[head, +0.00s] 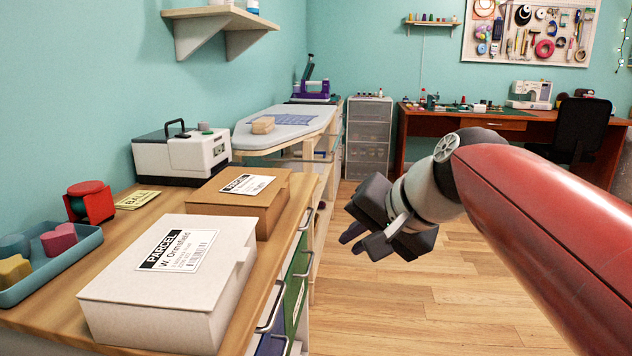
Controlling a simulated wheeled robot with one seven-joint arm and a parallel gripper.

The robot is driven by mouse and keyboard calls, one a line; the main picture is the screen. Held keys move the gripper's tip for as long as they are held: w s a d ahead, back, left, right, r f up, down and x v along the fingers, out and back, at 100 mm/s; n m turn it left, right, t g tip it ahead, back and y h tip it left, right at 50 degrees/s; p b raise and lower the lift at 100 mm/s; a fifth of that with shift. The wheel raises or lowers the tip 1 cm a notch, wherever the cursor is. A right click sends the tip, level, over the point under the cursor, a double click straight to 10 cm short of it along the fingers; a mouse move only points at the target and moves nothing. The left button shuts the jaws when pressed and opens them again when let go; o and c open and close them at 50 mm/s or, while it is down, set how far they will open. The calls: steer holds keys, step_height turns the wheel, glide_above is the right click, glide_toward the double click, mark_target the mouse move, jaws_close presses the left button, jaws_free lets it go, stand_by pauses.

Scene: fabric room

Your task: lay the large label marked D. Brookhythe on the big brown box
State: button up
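A brown cardboard box (268,222) stands on the wooden counter at the left, behind a white box. A white label (247,184) with a dark band lies on its top; its name is too small to read. No label readable as D. Brookhythe is in view. My gripper (359,243) hangs over the floor to the right of the counter, apart from both boxes. Its fingers look parted, with nothing seen between them.
The white box (122,285) in front carries a label reading PARCEL, W. Ormsfield. A white printer-like machine (180,155), a red holder (92,203), a yellow card (137,200) and a blue tray (60,270) share the counter. The floor (420,310) is clear.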

steer(key=s+d+f+n+h, duration=0.2)
steer(key=s+d+f+h, duration=0.1)
steer(key=s+d+f, duration=0.2)
steer(key=s+d+f+n+g+h, duration=0.1)
steer(key=s+d+f, duration=0.4)
steer(key=s+f, duration=0.5)
step_height(320, 180, down, 3)
steer(key=shift+f+n+h, duration=0.15)
steer(key=shift+n+h, duration=0.45)
steer(key=shift+h, duration=0.3)
steer(key=shift+s, duration=0.1)
